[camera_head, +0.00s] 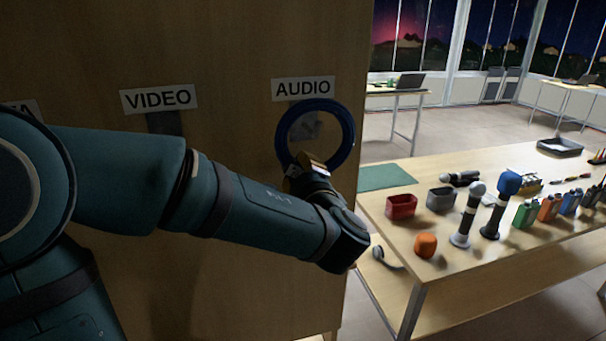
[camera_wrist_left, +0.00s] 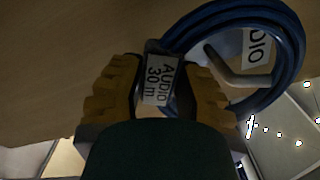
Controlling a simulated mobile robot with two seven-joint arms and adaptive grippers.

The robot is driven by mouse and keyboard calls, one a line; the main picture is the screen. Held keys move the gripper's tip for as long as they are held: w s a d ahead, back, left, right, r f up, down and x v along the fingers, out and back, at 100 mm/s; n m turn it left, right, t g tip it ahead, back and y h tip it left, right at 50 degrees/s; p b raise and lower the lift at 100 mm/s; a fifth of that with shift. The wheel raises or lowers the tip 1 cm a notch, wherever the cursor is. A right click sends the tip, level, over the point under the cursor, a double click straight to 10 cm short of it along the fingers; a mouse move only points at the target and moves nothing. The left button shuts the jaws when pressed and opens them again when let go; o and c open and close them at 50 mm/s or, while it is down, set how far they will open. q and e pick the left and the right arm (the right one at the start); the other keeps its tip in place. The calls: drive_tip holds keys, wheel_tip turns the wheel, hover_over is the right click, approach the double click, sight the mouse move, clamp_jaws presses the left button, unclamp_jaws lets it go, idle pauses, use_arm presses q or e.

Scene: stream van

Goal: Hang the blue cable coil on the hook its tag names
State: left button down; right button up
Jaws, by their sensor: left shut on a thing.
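The blue cable coil (camera_head: 350,140) is upright in front of the wooden panel, just under the AUDIO label (camera_head: 303,88). My left gripper (camera_head: 308,168) is shut at the coil's lower edge. In the left wrist view the fingers (camera_wrist_left: 158,88) close on the coil's white tag (camera_wrist_left: 160,83), which reads "AUDIO 30 m", and the coil (camera_wrist_left: 292,35) rises beyond them. A grey hook (camera_wrist_left: 232,70) shows inside the ring's opening. I cannot tell whether the coil rests on it. My right gripper is out of view.
The VIDEO label (camera_head: 158,98) with a dark hook plate (camera_head: 164,124) is to the left on the panel.

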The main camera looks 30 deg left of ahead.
use_arm(q)
drive_tip(key=shift+p+x, duration=0.55)
drive_tip(key=shift+x, duration=1)
wheel_tip(320, 180, down, 3)
drive_tip(key=b, duration=0.3)
drive_tip(key=shift+r, duration=0.1)
drive_tip(key=c, duration=0.6)
unclamp_jaws()
drive_tip(key=shift+s, duration=0.1)
drive_tip(key=shift+c, duration=0.2)
